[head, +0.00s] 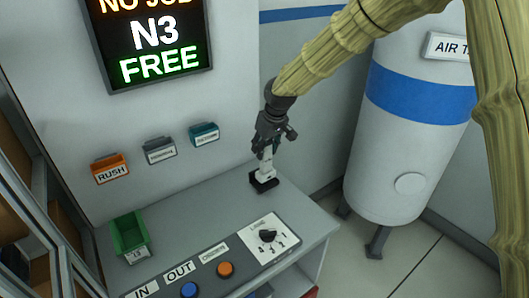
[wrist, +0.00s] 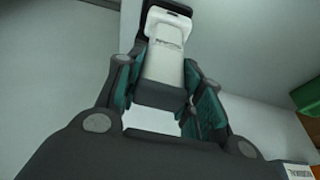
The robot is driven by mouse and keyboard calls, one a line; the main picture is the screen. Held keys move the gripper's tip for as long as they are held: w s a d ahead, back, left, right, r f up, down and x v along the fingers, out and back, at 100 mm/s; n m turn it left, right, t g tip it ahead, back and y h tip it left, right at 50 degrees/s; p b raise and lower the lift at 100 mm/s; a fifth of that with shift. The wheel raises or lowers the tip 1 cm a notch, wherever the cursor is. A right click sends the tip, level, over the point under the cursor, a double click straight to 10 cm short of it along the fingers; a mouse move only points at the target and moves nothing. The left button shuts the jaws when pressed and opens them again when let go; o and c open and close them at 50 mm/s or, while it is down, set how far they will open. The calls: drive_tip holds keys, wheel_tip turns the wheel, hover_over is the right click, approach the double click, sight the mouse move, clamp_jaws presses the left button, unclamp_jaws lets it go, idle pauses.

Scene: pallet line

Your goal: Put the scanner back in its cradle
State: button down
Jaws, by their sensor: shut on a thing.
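My gripper (head: 267,148) points down over the back right of the grey bench and is shut on the scanner. The scanner is a pale, upright body (head: 266,168) between the fingers, its upper part hidden by them. Its lower end is at the black cradle (head: 257,185) on the bench; I cannot tell if it is fully seated. In the wrist view the fingers (wrist: 163,65) close on both sides of the pale scanner (wrist: 164,48). A black part, likely the cradle (wrist: 150,5), shows beyond it at the top edge.
The bench (head: 195,215) holds a green bin (head: 129,232) at left and a control panel with blue (head: 189,290) and orange (head: 226,269) buttons and a dial (head: 267,236) in front. Small wall holders, one marked RUSH (head: 110,170), hang behind. An air tank (head: 405,130) stands right.

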sight(266, 172)
drive_tip(key=shift+w+f, duration=0.2)
drive_tip(key=shift+w, duration=0.5)
drive_tip(key=shift+s+f+p, duration=0.2)
drive_tip(key=shift+f+p, duration=0.1)
drive_tip(key=shift+p, duration=0.25)
drive_tip(key=shift+s+f+p, duration=0.1)
drive_tip(key=shift+f+p, duration=0.35)
drive_tip(key=shift+f, duration=0.5)
drive_tip(key=shift+w+f, duration=0.2)
drive_tip(key=shift+f, duration=0.25)
drive_tip(key=shift+s+r, duration=0.1)
drive_tip(key=shift+s, duration=0.05)
